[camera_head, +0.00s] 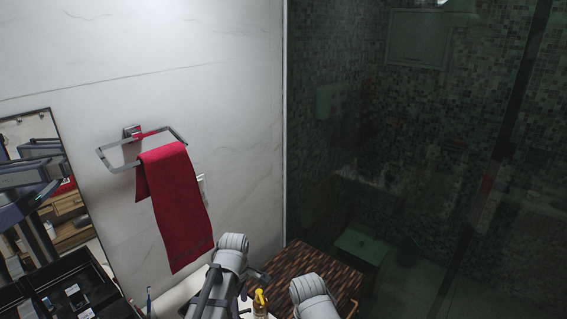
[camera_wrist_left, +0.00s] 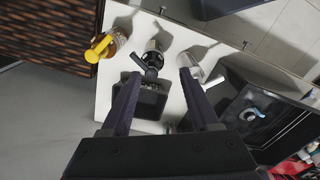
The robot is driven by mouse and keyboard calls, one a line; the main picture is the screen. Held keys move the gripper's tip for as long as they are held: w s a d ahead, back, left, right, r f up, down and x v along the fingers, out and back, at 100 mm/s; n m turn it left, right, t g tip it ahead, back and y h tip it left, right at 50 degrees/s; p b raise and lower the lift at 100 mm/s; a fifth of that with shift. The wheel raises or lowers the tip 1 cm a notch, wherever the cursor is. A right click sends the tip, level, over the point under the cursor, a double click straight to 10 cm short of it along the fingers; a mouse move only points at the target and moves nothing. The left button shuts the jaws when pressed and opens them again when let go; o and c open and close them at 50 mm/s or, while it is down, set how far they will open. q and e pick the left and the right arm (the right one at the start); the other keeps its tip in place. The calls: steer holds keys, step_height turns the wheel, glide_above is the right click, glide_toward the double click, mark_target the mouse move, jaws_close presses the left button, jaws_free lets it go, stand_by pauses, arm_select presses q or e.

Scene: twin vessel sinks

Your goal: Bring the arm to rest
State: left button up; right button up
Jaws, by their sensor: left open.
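My left arm (camera_head: 227,262) comes up at the bottom of the head view. Its gripper is hard to make out there. In the left wrist view my left gripper (camera_wrist_left: 160,98) is open, with its two dark fingers apart above the white counter (camera_wrist_left: 110,83). Nothing is visibly held. A dark faucet-like item (camera_wrist_left: 152,57) and a dark block lie beyond and between the fingers. Part of my other arm (camera_head: 312,296) shows at the bottom of the head view, but its gripper is out of sight.
A yellow-topped pump bottle (camera_wrist_left: 103,45) and a clear bottle (camera_wrist_left: 189,66) stand on the counter. A black organizer (camera_head: 75,290) is at lower left, a woven brown surface (camera_head: 300,268) behind the arms. A red towel (camera_head: 175,205) hangs on the wall ring.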

arm_select(q)
steer(key=s+d+f+m+b, duration=0.1)
steer(key=s+d+m, duration=0.3)
steer(key=m, duration=0.5)
steer(key=s+d+f+m+y+b, duration=0.1)
steer(key=s+d+m, duration=0.3)
steer(key=s+m, duration=0.5)
steer(key=shift+d+f+m+b, duration=0.15)
steer(key=shift+f+m+b, duration=0.25)
steer(key=shift+f+m, duration=0.2)
